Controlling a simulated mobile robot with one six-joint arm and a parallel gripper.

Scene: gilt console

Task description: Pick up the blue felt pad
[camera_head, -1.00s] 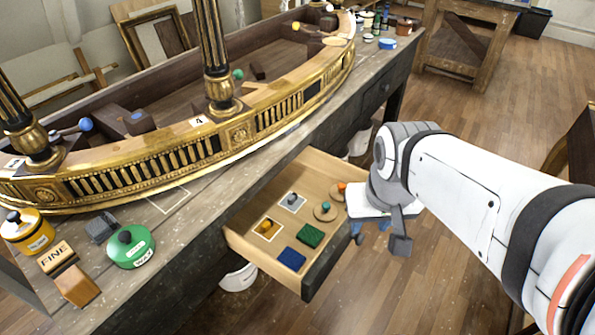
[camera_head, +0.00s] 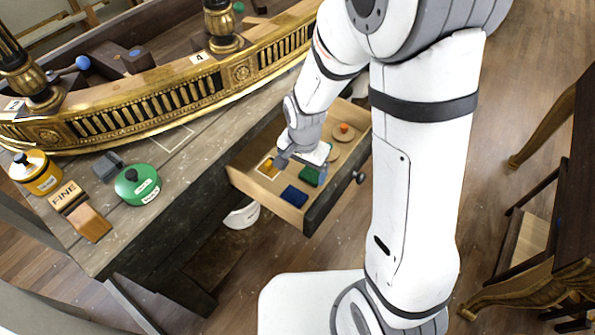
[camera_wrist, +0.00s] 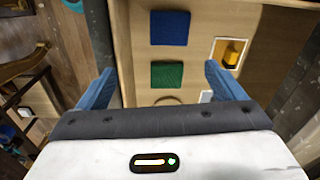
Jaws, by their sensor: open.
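The blue felt pad (camera_head: 294,196) lies flat in the open drawer, near its front left corner in the head view. In the wrist view the blue pad (camera_wrist: 169,28) is a flat dark blue square on the drawer floor, at the top middle. A green pad (camera_wrist: 167,75) lies beside it, closer to my gripper. My gripper (camera_wrist: 160,90) is open and empty, its blue fingers spread on either side of the green pad in that view. In the head view my gripper (camera_head: 303,165) is over the drawer, above the green pad (camera_head: 312,175), which it partly hides.
The drawer (camera_head: 255,190) also holds a yellow piece (camera_head: 268,166) in a white outline and an orange-knobbed disc (camera_head: 343,130). The drawer's dark front (camera_head: 338,190) stands up along one side. A green tin (camera_head: 138,185) and the gilt console edge are on the bench.

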